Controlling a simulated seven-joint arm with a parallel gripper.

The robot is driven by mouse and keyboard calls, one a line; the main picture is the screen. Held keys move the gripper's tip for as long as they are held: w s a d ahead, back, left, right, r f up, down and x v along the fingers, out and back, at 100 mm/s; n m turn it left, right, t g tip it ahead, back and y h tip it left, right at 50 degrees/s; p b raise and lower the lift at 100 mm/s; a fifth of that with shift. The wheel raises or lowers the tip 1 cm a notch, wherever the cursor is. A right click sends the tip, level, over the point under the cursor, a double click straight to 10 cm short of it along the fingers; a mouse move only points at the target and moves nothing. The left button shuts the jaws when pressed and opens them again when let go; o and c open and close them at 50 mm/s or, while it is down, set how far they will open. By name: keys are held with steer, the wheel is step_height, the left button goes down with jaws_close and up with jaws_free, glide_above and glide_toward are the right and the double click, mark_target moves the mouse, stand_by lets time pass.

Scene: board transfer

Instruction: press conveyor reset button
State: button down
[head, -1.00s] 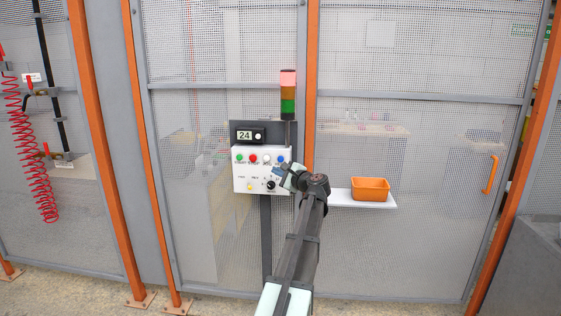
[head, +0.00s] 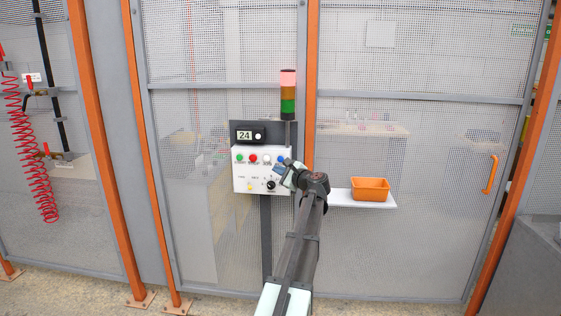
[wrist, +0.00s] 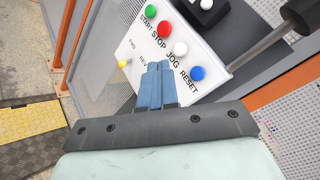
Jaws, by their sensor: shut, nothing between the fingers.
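A white control box (head: 240,181) hangs on the fence with a row of green, red, white and blue buttons. The blue button (head: 281,159) is at the right end; in the wrist view the blue button (wrist: 198,73) has the label RESET beside it. My gripper (head: 279,167) is in front of the box's right side, just below the blue button. In the wrist view my gripper (wrist: 159,66) has its blue fingers together, with tips below the white JOG button (wrist: 180,49) and left of the blue button. I cannot tell whether the tips touch the panel.
A display reading 24 (head: 245,135) is above the box, with a stack light (head: 288,90) lit red at its top. A black selector knob (head: 271,185) and yellow lamp (head: 249,187) are lower on the box. An orange bin (head: 370,190) stands on a white shelf (head: 338,198) to the right.

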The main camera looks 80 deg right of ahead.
steer(key=d, duration=0.7)
steer(key=shift+d, duration=0.35)
steer(key=shift+d, duration=0.15)
stand_by(1.7)
steer(key=shift+d, duration=0.25)
steer(key=shift+d, duration=0.45)
stand_by(0.8)
steer(key=shift+a, duration=0.9)
steer(key=shift+a, duration=2.5)
